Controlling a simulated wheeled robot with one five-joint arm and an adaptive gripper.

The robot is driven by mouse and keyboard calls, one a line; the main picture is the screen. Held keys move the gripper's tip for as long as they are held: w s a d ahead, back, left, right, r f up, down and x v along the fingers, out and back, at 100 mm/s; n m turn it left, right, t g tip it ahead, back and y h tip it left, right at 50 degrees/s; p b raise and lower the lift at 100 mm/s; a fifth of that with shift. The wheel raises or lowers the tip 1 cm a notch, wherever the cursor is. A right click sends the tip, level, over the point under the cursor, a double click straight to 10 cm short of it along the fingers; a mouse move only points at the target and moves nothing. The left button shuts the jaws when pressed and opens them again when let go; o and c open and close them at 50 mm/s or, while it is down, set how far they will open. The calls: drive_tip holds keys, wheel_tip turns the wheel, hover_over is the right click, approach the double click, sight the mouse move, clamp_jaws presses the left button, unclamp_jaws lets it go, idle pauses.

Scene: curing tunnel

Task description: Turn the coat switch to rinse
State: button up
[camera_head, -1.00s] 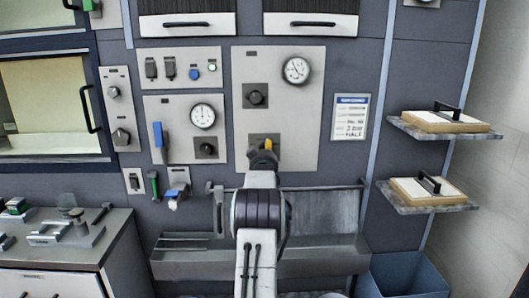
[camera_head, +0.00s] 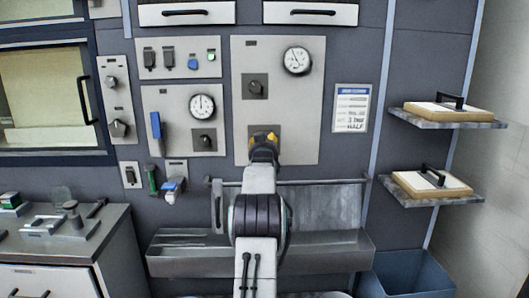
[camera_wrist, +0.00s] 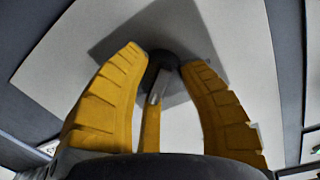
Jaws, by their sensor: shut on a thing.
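A dark rotary switch (camera_wrist: 160,62) on a square grey plate sits low on the tall light panel (camera_head: 243,108) with a gauge. My gripper (camera_head: 264,138) reaches that plate from below and covers most of the switch in the head view. In the wrist view the yellow fingers of my gripper (camera_wrist: 161,65) are at both sides of the dark knob, shut on it. A narrow yellow strip with a grey metal end shows between them. The switch's setting and any label cannot be read. A second dark switch (camera_head: 255,87) is above on the same panel.
A gauge (camera_head: 297,60) is at the panel's upper right. A smaller panel with a gauge (camera_head: 202,107), a blue lever (camera_head: 156,125) and another knob (camera_head: 204,140) is on the left. A metal trough (camera_head: 330,245) runs below. Shelves (camera_head: 445,123) are at the right.

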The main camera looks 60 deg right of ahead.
drive_tip(key=shift+r+m+b, duration=0.25)
drive_tip(key=shift+m+b, duration=0.65)
drive_tip(key=shift+r, duration=0.1)
drive_tip(key=o, duration=1.2)
drive_tip(key=shift+w+f, duration=0.1)
drive_tip(key=shift+f, duration=0.1)
drive_tip(key=shift+a, duration=0.1)
drive_tip(key=v, duration=1.1)
drive_tip(key=shift+s+a, duration=0.2)
drive_tip(key=shift+a, duration=0.15)
